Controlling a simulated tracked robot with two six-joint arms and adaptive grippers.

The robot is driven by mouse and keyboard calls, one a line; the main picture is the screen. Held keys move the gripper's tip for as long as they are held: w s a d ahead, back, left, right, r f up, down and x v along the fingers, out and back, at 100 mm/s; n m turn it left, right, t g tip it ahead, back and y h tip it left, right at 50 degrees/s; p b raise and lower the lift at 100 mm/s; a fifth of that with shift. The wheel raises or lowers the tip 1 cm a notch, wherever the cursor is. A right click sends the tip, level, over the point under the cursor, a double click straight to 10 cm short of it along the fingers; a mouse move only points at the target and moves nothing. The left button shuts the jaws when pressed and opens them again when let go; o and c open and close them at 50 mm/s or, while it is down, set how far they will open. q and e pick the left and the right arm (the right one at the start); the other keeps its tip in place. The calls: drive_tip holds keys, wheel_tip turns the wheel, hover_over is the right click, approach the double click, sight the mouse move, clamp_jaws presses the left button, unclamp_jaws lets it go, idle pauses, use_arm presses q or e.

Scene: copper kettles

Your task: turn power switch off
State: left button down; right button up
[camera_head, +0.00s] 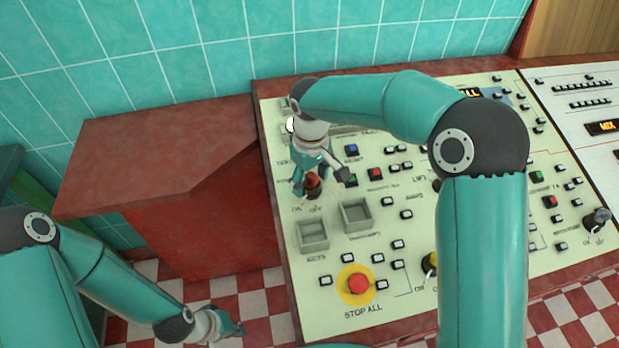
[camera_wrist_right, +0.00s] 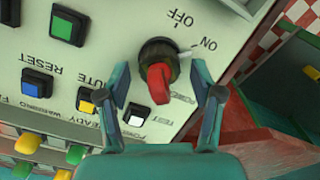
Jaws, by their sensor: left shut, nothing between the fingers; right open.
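The power switch is a rotary knob with a red handle on a round black base. In the right wrist view, the red handle (camera_wrist_right: 160,82) lies between my right gripper's (camera_wrist_right: 160,88) spread fingers. Whether the fingers touch the handle cannot be told. My left gripper (camera_head: 236,328) is shut and empty, low over the floor, away from the panel.
The sloped cream control panel (camera_head: 305,275) carries many buttons, including a red STOP ALL button (camera_head: 358,284) on a yellow ring. Blue (camera_wrist_right: 37,82), yellow (camera_wrist_right: 87,98) and white (camera_wrist_right: 135,115) buttons sit near the switch. A red cabinet (camera_head: 215,220) stands left of the panel.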

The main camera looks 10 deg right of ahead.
drive_tip(key=shift+c, duration=0.3)
drive_tip(key=c, duration=1.1)
drive_tip(key=shift+n, duration=0.7)
drive_tip(key=shift+r+n+p, duration=0.1)
drive_tip(key=shift+n+p, duration=0.35)
drive_tip(key=shift+n, duration=1.15)
drive_tip(key=shift+n+p, duration=0.35)
drive_tip(key=shift+n, duration=1.95)
drive_tip(key=o, duration=1.2)
drive_tip(key=shift+c, duration=0.2)
